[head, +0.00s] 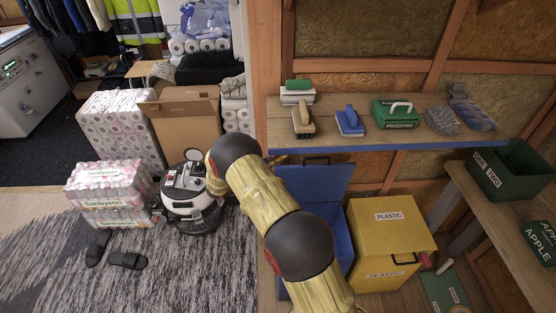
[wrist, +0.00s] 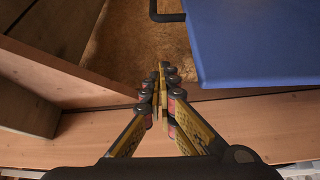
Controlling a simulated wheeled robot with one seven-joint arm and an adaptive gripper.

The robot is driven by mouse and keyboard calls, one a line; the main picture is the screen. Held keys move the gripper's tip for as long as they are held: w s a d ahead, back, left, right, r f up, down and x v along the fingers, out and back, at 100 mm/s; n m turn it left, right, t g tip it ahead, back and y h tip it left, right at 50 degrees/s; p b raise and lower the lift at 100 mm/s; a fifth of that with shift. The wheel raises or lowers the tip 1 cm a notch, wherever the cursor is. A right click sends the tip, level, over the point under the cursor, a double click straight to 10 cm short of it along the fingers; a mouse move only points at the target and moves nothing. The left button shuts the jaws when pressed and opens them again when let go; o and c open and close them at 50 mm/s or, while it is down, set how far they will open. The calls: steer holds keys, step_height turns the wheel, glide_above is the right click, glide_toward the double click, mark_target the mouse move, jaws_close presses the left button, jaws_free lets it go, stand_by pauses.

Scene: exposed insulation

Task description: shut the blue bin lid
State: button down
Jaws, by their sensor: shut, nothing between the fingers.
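The blue bin (head: 340,225) stands on the floor, partly hidden behind my arm. Its blue lid (head: 318,182) is raised and leans back toward the wall, with a black handle at its top edge. In the wrist view the lid (wrist: 255,45) fills the upper right, and its black handle (wrist: 168,17) shows at the top. My gripper (wrist: 160,72) is shut and empty, just left of the lid's edge with a visible gap. In the head view my gripper is mostly hidden behind my arm.
A yellow bin (head: 385,240) with a shut lid stands right beside the blue bin. A wooden shelf (head: 400,135) with brushes and a green box is above. A vacuum cleaner (head: 190,200) and a cardboard box (head: 185,125) stand to the left. Wooden framing (wrist: 60,75) is close to my gripper.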

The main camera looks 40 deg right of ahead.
steer(key=shift+s+d+b, duration=0.6)
steer(key=shift+s+d, duration=0.4)
steer(key=shift+d, duration=0.2)
steer(key=shift+s+d+b, duration=0.6)
steer(key=shift+s+d, duration=0.35)
steer(key=shift+d, duration=0.25)
steer(key=shift+f, duration=0.1)
steer(key=shift+s+a, duration=0.1)
steer(key=shift+s, duration=0.05)
